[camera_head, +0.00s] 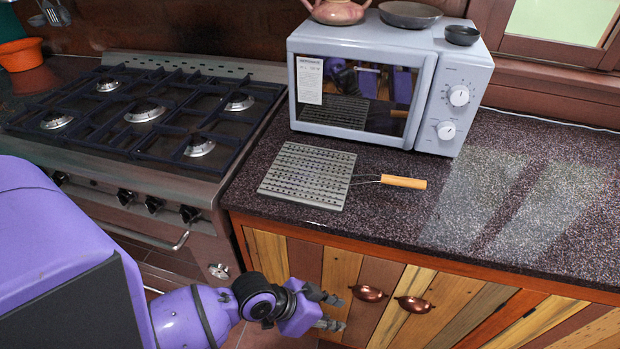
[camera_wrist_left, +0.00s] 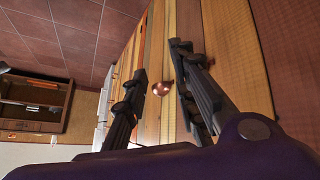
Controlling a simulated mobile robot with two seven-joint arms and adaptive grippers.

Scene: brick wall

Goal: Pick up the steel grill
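The steel grill (camera_head: 308,177) lies flat on the dark speckled counter in the head view, in front of the microwave. It is a grey slotted square plate. Its wire neck and wooden handle (camera_head: 404,182) point to the right. My left gripper (camera_head: 336,311) is below and in front of the counter edge, before the cabinet doors, apart from the grill. In the left wrist view its two fingers (camera_wrist_left: 157,72) are spread with nothing between them. The grill does not show in that view. My right gripper is in neither view.
A pale blue microwave (camera_head: 440,75) stands behind the grill, bearing a pink pot (camera_head: 338,11) and dark bowls (camera_head: 410,14). A gas stove (camera_head: 150,110) is at the left. The counter (camera_head: 530,205) is bare to the right. Copper cabinet handles (camera_head: 368,293) are near my left gripper.

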